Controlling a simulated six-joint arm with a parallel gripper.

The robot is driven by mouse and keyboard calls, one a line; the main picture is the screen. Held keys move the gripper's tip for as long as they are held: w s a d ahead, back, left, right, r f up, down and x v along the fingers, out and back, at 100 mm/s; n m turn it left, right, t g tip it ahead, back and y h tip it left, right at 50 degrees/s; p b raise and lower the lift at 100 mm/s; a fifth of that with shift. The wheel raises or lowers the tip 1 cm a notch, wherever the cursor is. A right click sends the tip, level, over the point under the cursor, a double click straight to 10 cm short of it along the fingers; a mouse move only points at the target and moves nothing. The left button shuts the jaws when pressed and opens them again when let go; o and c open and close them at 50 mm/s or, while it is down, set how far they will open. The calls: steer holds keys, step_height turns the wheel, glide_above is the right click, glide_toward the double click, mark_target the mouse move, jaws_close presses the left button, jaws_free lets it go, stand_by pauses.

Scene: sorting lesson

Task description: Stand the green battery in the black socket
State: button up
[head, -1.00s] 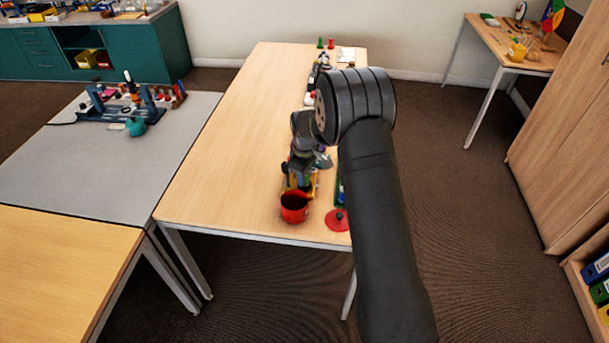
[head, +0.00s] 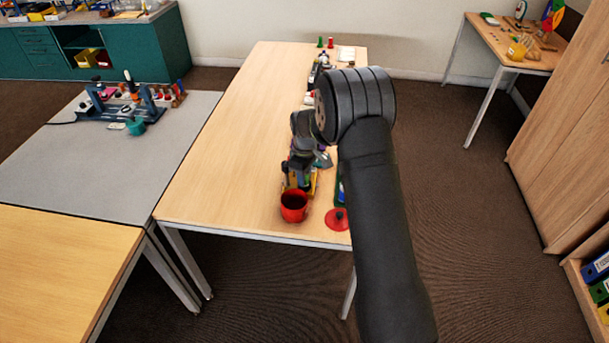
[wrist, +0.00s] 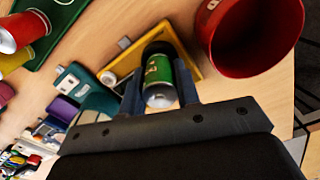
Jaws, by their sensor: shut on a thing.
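My gripper (wrist: 159,90) is shut on the green battery (wrist: 158,70), with one finger on each side of it in the wrist view. The battery is green with a silver end facing the camera. Beyond it is a yellow holder (wrist: 187,58) that the battery overlaps. A dark area shows at the battery's far end; I cannot tell whether it is the black socket or the battery's own end. In the head view my gripper (head: 301,166) is low over the yellow holder (head: 312,184), and my arm hides much of it.
A red pot (head: 294,207) stands close by at the table's near edge; it also shows in the wrist view (wrist: 240,70). A red lid (head: 337,219) lies beside it. The table's left side is clear.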

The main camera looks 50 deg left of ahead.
steer(key=shift+f, duration=0.45)
steer(key=o, duration=0.8)
steer(key=shift+c, duration=0.2)
steer(key=shift+r, duration=5.55)
step_height(320, 180, up, 6)
steer(key=shift+f, duration=0.1)
